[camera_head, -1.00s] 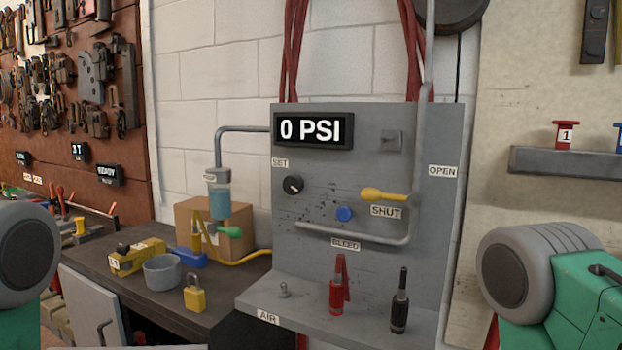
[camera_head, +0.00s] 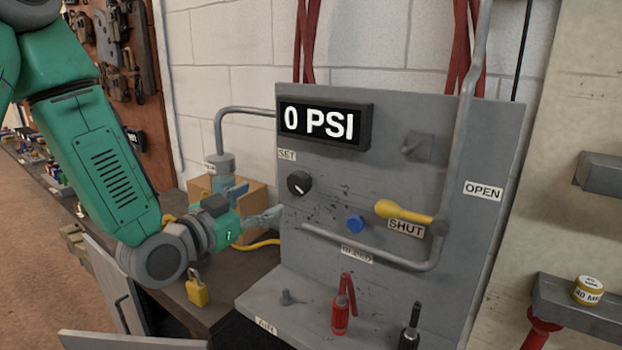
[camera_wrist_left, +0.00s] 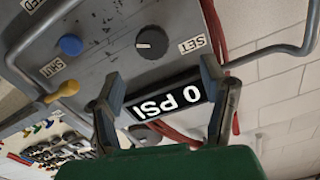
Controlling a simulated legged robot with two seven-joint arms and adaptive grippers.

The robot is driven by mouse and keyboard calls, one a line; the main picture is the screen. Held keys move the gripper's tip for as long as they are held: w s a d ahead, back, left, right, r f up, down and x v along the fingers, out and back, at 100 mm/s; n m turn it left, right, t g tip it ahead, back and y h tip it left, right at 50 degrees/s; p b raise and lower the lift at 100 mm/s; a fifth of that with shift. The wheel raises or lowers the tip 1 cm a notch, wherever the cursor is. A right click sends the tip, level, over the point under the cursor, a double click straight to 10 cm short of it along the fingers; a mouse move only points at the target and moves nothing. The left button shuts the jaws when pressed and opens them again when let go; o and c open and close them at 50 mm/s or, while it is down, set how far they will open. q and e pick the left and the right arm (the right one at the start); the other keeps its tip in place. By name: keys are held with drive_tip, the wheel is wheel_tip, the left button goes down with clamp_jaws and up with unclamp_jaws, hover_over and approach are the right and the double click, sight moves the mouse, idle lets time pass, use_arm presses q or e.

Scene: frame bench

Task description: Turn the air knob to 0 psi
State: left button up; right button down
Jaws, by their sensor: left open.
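A black knob with a white pointer line (camera_head: 299,183) is on the grey panel, below the SET label. It also shows in the left wrist view (camera_wrist_left: 151,43). The display (camera_head: 320,123) reads 0 PSI and appears upside down in the left wrist view (camera_wrist_left: 166,100). My left gripper (camera_head: 258,204) is open and empty, left of the black knob and apart from it. In the left wrist view its fingers (camera_wrist_left: 161,73) frame the display. My right gripper is out of view.
A yellow lever (camera_head: 405,215) at SHUT, a blue button (camera_head: 355,224) and a grey pipe are on the panel. Red and black tools (camera_head: 339,315) stand on the ledge. A yellow padlock (camera_head: 196,290) sits on the bench. A cardboard box is behind my left gripper.

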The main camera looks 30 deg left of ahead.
sight(297, 185)
use_arm(q)
drive_tip(key=w+d, duration=0.1)
drive_tip(key=w, duration=0.1)
drive_tip(key=w+d+p, duration=0.1)
drive_tip(key=w, duration=0.2)
drive_tip(key=w+d, duration=0.1)
drive_tip(key=w, duration=0.1)
drive_tip(key=shift+w+r, duration=0.2)
drive_tip(key=shift+w, duration=0.2)
drive_tip(key=w, duration=0.3)
drive_tip(key=shift+w+a+p, duration=0.1)
drive_tip(key=shift+w+p, duration=0.05)
drive_tip(key=shift+p, duration=0.25)
drive_tip(key=shift+w+a+f, duration=0.25)
drive_tip(key=shift+w+a, duration=0.2)
drive_tip(key=shift+a, duration=0.25)
drive_tip(key=shift+d, duration=0.15)
drive_tip(key=shift+d+r, duration=0.15)
drive_tip(key=shift+d, duration=0.35)
drive_tip(key=c, duration=1.2)
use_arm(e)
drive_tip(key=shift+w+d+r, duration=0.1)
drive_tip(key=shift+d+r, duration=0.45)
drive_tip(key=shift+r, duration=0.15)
